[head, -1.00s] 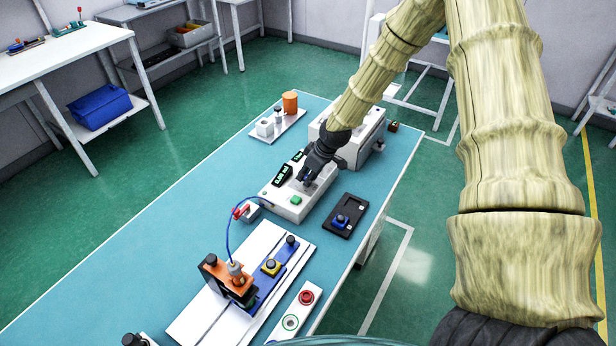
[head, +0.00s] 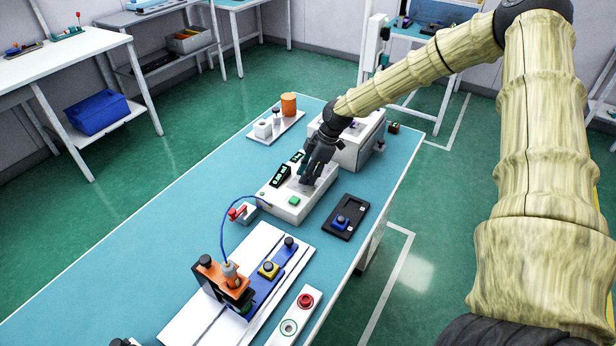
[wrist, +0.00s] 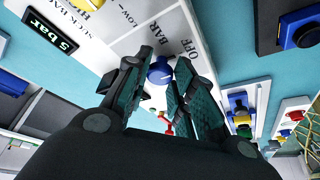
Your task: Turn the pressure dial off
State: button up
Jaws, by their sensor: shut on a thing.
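The pressure control box (head: 283,208) is a white box on the blue bench. The wrist view shows its printed face (wrist: 122,45) with OFF, LOW, HIGH and BAR markings and a display (wrist: 52,34) reading 5 bar. The blue pressure dial (wrist: 160,71) sits between my fingers in the wrist view, near the OFF and BAR print. My gripper (wrist: 166,62) is shut on it. In the head view my gripper (head: 306,180) comes down on the box from above and hides the dial. The dial's pointer setting cannot be made out.
A green button (head: 294,201) is on the box front. A black plate with a blue knob (head: 342,221) lies to the right, and a larger white box (head: 355,150) stands behind. A red lever (head: 238,212) and an orange fixture (head: 222,282) stand nearer. Bare bench lies left.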

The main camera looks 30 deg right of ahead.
jog(key=shift+w+r+n, duration=0.1)
jog(key=shift+n, duration=0.2)
grip_shut()
jog(key=o, duration=1.1)
grip_release()
jog(key=shift+c, duration=0.2)
jog(key=v, duration=1.2)
jog(key=shift+d, duration=0.15)
